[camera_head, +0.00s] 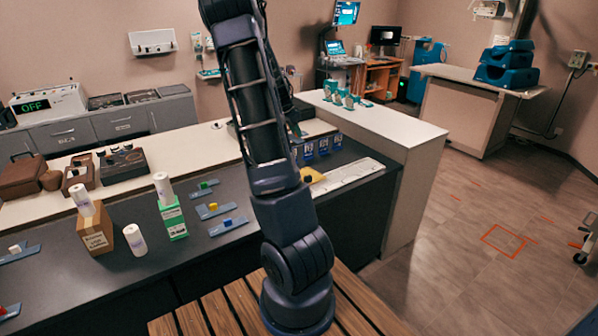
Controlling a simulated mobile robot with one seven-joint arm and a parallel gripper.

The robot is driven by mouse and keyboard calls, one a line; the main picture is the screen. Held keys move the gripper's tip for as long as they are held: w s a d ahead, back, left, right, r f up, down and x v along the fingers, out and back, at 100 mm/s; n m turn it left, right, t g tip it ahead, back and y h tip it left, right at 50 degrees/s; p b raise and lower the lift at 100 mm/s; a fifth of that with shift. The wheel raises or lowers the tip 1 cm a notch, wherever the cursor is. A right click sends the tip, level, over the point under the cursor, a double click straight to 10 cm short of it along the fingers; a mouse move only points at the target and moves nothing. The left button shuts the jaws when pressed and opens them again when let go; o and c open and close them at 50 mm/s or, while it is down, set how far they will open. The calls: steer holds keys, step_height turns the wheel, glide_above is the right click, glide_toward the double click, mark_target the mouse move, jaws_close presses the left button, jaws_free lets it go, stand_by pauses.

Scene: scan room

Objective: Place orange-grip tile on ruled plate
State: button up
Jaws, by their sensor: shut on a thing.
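The ruled plate (345,178) is a long white strip with fine marks, lying at the right end of the dark counter. A yellow-orange piece (312,175) shows at its left end, partly behind my arm; I cannot tell what it is.
Blue-grey tiles with green (204,186), yellow (213,208) and blue (228,225) grips lie left of my arm. A green box (170,215) and a cardboard box (95,230) bear white cylinders. Blue-and-white boxes (309,149) stand behind the plate.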

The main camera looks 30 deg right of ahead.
step_height(320, 180, down, 20)
steer(key=shift+r, duration=0.2)
stand_by(0.4)
steer(key=shift+f, duration=0.3)
steer(key=o, duration=1.1)
steer(key=shift+c, duration=0.2)
